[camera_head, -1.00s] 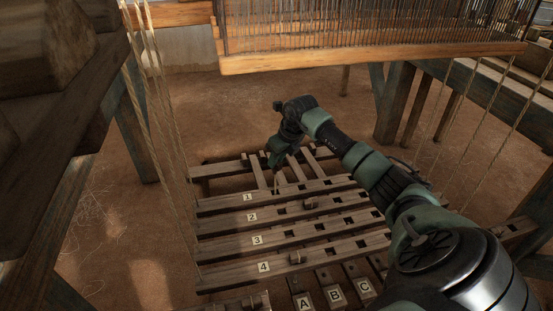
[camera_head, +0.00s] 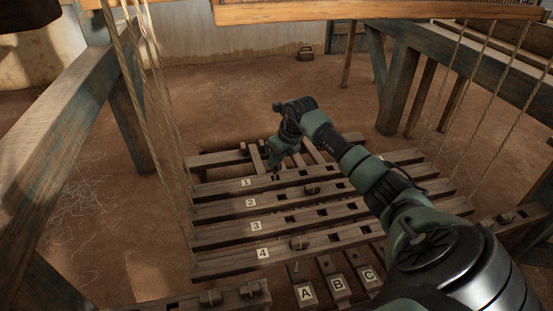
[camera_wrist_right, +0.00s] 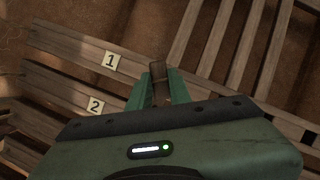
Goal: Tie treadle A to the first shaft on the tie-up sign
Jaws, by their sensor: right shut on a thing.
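Treadle A (camera_head: 306,292) is a dark wooden bar with a white letter plate at the bottom of the head view. The bar numbered 1 (camera_head: 246,183) is the farthest of the numbered wooden bars; its number plate also shows in the wrist view (camera_wrist_right: 111,62). My right gripper (camera_head: 276,173) is at bar 1, right of its number. In the wrist view the fingers (camera_wrist_right: 158,92) are shut on a small dark brown piece (camera_wrist_right: 158,72). I cannot tell whether this piece touches the bar. My left gripper and the tie-up sign are not in view.
Bars 2 (camera_head: 251,202), 3 (camera_head: 256,226) and 4 (camera_head: 262,253) lie nearer, with square holes. Wooden pieces sit on bar 2 (camera_head: 312,188) and bar 4 (camera_head: 298,243). Treadles B (camera_head: 338,283) and C (camera_head: 369,276) are beside A. Cords (camera_head: 152,90) hang at left.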

